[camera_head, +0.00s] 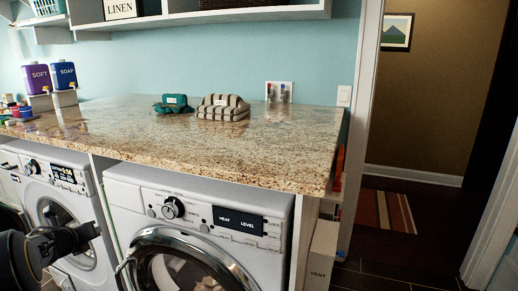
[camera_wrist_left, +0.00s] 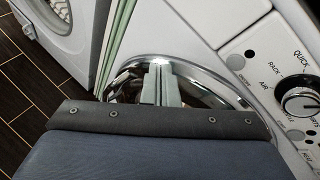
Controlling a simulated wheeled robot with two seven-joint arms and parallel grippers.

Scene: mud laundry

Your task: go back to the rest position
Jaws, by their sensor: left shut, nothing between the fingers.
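My left arm comes in low at the left of the head view, and my left gripper (camera_head: 84,232) is in front of the two white front-loading machines. In the left wrist view the fingers of my left gripper (camera_wrist_left: 161,72) are together with nothing between them. Behind them is the chrome door ring of a machine (camera_wrist_left: 215,88). I cannot tell whether the fingers touch it. My right gripper is in neither view.
A granite counter (camera_head: 200,155) runs above the left machine (camera_head: 85,195) and the right machine (camera_head: 225,190). A teal folded cloth (camera_head: 173,104) and a striped folded cloth (camera_head: 223,107) lie on it. A doorway with dark floor (camera_head: 440,220) opens at right.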

